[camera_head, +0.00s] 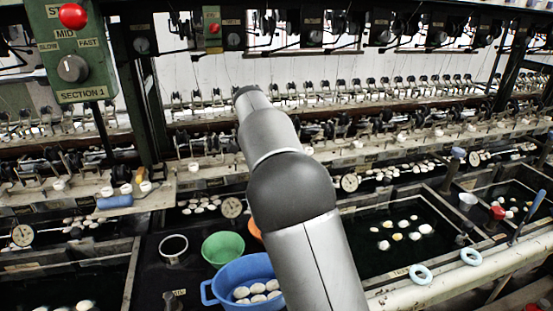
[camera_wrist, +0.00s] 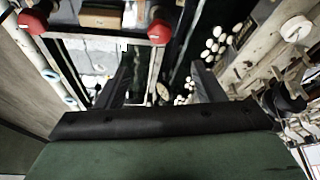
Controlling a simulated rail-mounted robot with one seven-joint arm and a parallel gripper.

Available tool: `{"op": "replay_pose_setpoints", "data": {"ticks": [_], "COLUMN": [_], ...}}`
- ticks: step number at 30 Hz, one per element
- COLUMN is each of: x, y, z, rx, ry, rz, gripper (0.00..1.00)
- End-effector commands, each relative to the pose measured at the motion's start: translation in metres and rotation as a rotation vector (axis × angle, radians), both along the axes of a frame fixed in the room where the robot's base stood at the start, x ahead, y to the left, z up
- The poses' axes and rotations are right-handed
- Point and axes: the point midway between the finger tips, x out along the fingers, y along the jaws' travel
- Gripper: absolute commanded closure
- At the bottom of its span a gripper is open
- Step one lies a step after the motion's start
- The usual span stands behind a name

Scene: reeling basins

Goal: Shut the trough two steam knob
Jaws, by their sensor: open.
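In the wrist view my gripper (camera_wrist: 164,66) shows two dark fingers spread apart, with nothing between them. A red knob (camera_wrist: 160,32) shows beyond and between the fingertips, apart from them. A second red knob (camera_wrist: 32,20) is at the upper left. I cannot read which knob belongs to trough two. In the head view a red knob (camera_head: 497,212) stands at the right, by the divider between two dark water troughs. The trough (camera_head: 352,240) right of my arm holds several floating white cocoons. My gripper is hidden behind my arm in the head view.
A blue basin (camera_head: 228,292) of cocoons and a green bowl (camera_head: 222,249) stand left of my arm. Rows of reeling fittings cross behind. A control box (camera_head: 72,69) hangs at upper left. Light blue rings (camera_head: 420,274) lie on the front ledge.

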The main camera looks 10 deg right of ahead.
Motion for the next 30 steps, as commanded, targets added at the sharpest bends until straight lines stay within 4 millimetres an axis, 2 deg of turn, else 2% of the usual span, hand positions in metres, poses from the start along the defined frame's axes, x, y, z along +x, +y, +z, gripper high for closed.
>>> {"op": "replay_pose_setpoints", "data": {"ticks": [3, 6, 17, 20, 23, 25, 29, 30], "x": [-0.002, -0.003, -0.004, -0.010, -0.030, -0.057, -0.128, -0.153], "y": [0.006, 0.009, 0.010, 0.004, -0.013, -0.028, -0.048, -0.050], "z": [0.015, 0.022, 0.025, 0.025, 0.023, 0.018, 0.003, -0.003], "rx": [0.000, 0.000, 0.000, 0.011, 0.048, 0.091, 0.178, 0.200], "ry": [0.000, -0.001, 0.001, 0.012, 0.057, 0.105, 0.184, 0.202], "rz": [0.001, 0.000, 0.000, 0.014, 0.079, 0.164, 0.394, 0.470], "gripper": [0.38, 0.38, 0.38, 0.38, 0.38, 0.38, 0.38, 0.38]}}
